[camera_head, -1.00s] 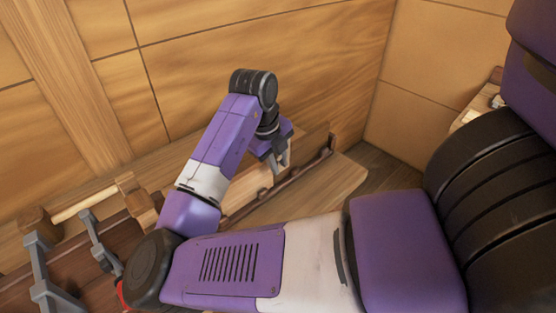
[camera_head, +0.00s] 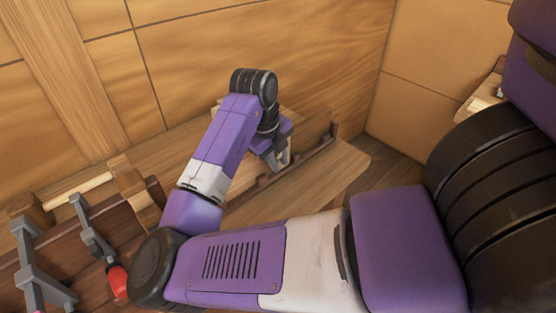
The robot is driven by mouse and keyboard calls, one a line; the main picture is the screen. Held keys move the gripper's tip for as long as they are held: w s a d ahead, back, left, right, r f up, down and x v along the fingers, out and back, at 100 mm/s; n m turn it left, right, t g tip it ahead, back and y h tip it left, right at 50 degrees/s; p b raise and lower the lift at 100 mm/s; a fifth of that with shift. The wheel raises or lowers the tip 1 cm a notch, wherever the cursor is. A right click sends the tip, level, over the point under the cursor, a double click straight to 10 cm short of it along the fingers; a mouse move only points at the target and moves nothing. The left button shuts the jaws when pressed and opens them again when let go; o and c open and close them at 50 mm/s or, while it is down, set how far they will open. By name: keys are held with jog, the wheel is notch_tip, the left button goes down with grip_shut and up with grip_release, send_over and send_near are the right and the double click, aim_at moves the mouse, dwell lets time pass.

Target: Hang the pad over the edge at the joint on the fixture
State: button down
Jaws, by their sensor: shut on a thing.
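My gripper (camera_head: 281,160) points down over the wooden bench near the corner, its fingers close together. What it grips is too small and too hidden to make out; I cannot pick out the pad for certain. A long dark wooden rail with pegs (camera_head: 296,166) stands on the bench beside the fingers, and an upright wooden piece (camera_head: 316,126) is just behind them. I cannot tell whether the fingers touch either one. At the lower left is a dark planked wooden assembly (camera_head: 125,222) with grey clamps (camera_head: 36,262); which part is the fixture's joint is not clear.
The bench top (camera_head: 345,165) is bare at its right end. Wood-panelled walls (camera_head: 320,50) close off the back and right. A red rounded thing (camera_head: 118,282) sits beside my elbow joint. A pale rod (camera_head: 82,189) lies behind the clamps. My own arm hides much of the bench.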

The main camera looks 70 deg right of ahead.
jog(key=shift+f, duration=0.2)
jog(key=c, duration=1.2)
grip_release()
jog(key=shift+c, duration=0.2)
jog(key=v, duration=0.7)
jog(key=shift+r+b, duration=0.35)
